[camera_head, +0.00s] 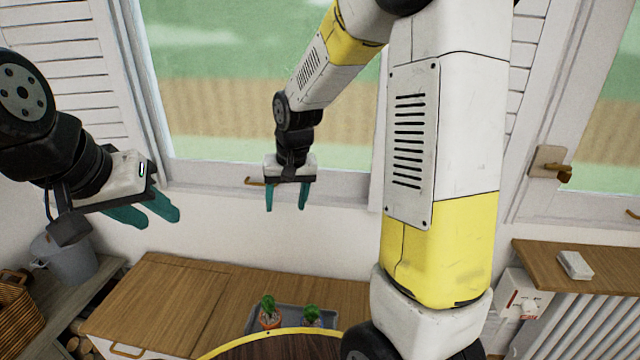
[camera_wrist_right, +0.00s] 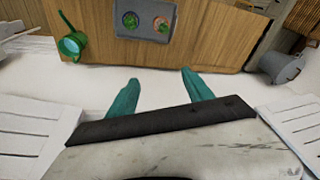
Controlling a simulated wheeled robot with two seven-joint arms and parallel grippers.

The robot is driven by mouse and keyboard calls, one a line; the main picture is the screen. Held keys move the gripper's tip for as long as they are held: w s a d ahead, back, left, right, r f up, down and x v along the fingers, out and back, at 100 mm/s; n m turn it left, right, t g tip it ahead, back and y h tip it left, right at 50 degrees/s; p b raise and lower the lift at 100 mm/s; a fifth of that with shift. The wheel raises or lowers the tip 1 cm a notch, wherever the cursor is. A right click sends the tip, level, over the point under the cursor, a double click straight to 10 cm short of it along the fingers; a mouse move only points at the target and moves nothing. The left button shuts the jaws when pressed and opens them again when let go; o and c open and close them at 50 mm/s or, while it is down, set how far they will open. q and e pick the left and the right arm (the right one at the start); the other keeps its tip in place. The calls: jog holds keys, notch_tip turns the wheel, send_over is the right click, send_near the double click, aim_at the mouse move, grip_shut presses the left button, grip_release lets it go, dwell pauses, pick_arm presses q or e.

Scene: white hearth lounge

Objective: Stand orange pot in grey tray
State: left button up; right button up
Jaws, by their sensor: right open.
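The grey tray (camera_head: 291,309) lies on the wooden cabinet top, partly hidden by the round table's edge. The orange pot (camera_head: 270,322) with a green plant appears upright in the left part of the tray. A second potted plant (camera_head: 312,313) stands to its right in the tray. The right wrist view also shows the tray (camera_wrist_right: 145,33) and the orange pot (camera_wrist_right: 162,25), beyond my fingertips. My right gripper (camera_head: 287,207) is open and empty, high above the tray by the window. My left gripper (camera_head: 158,223) is open and empty at the left, apart from everything.
A dark round table (camera_head: 275,349) with a yellow rim is in front of the cabinet (camera_head: 170,300). The cabinet top left of the tray is clear. A green vessel (camera_wrist_right: 72,45) shows in the wrist view. A grey bucket (camera_head: 66,262) and wicker basket (camera_head: 17,310) are at left.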

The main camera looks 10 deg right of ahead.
jog(key=s+d+r+t, duration=0.1)
jog(key=s+d+r, duration=0.2)
jog(key=s+r, duration=0.4)
jog(key=s+d+r+t, duration=0.2)
jog(key=s+r, duration=0.5)
jog(key=s, duration=0.5)
jog(key=shift+s+d+n+t+y, duration=0.3)
jog(key=shift+d+y, duration=0.1)
jog(key=shift+d, duration=0.3)
